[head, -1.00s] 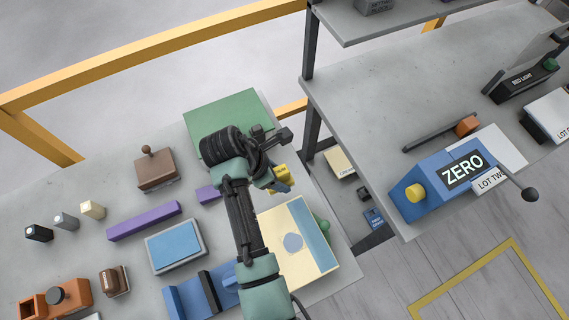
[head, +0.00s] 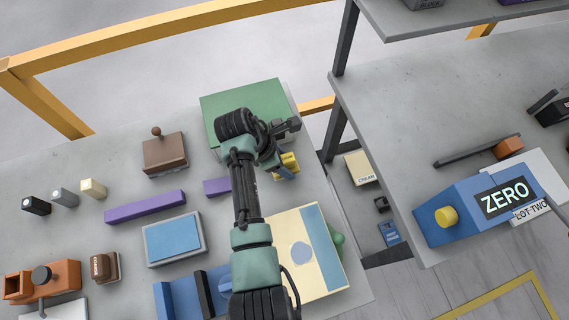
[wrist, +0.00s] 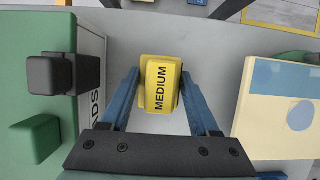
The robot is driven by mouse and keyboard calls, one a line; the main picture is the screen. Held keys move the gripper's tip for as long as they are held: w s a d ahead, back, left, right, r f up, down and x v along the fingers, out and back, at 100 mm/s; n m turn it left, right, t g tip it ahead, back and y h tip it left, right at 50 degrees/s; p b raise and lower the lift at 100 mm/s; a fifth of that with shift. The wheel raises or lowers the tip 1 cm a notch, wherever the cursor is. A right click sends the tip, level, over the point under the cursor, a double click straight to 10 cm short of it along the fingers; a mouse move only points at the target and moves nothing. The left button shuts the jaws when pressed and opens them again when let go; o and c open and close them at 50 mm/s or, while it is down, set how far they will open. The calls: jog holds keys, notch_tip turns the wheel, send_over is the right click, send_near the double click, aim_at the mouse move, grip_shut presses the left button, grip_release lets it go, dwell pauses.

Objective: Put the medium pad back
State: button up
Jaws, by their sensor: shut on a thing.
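The medium pad (wrist: 159,86) is a yellow block with "MEDIUM" printed on its top. In the wrist view it sits between the blue fingers of my gripper (wrist: 158,95), which are shut on it. In the head view the yellow pad (head: 288,164) shows partly behind my gripper (head: 280,172), beside the green box (head: 222,102). In the wrist view the green box (wrist: 88,30) stands to the left, with part of a word on its side. Whether the pad touches the slab below cannot be told.
A cream and blue box (head: 305,270) lies right of my arm; it fills the right of the wrist view. A purple block (head: 217,187) lies left of my gripper, a blue pad in a grey tray (head: 173,240) further left. A shelf with the ZERO machine (head: 480,212) stands right.

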jog(key=shift+f, duration=0.9)
jog(key=shift+f, duration=0.15)
jog(key=o, duration=1.3)
